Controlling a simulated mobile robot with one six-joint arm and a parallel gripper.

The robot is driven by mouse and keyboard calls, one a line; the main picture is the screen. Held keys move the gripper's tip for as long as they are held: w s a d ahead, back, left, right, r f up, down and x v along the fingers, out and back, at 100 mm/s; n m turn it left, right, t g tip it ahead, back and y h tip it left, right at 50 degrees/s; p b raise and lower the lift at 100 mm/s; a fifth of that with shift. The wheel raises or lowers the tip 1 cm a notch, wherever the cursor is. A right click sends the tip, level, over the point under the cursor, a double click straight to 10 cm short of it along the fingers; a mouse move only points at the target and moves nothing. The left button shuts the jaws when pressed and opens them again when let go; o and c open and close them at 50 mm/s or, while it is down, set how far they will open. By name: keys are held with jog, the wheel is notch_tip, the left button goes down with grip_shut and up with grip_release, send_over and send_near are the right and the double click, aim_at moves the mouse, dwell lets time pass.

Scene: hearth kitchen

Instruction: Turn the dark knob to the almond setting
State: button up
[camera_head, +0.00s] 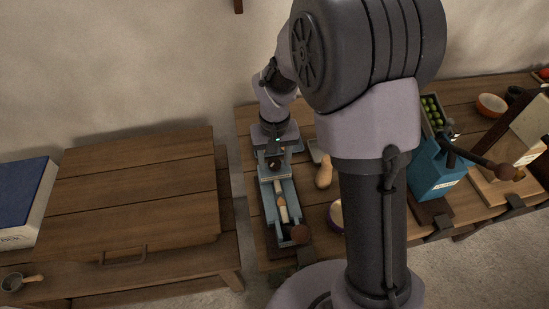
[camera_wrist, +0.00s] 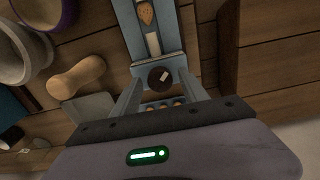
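The dark round knob (camera_wrist: 160,79) sits on a blue-grey device (camera_wrist: 124,18) and carries a small pale mark, slightly tilted. In the wrist view, a brown almond-like shape (camera_wrist: 146,14) lies farther along the device's channel. Several small brown shapes (camera_wrist: 164,104) show in a row just below the knob, partly hidden by my gripper; I cannot tell which setting each marks. My gripper (camera_wrist: 160,85) is open, one finger on each side of the knob with gaps between. In the head view my gripper (camera_head: 273,153) is over the device's far end and the knob (camera_head: 274,164) is small.
A peanut-shaped wooden object (camera_head: 325,172) and a purple-rimmed bowl (camera_head: 336,214) stand right of the device. A dark brown ball (camera_head: 300,233) is at its near end. A blue box (camera_head: 436,171) stands farther right. A wooden chest (camera_head: 135,190) is at left, with a gap between.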

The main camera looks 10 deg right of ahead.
aim_at(275, 162)
notch_tip(275, 162, up, 17)
jog(key=p, duration=0.6)
jog(key=shift+r, duration=0.2)
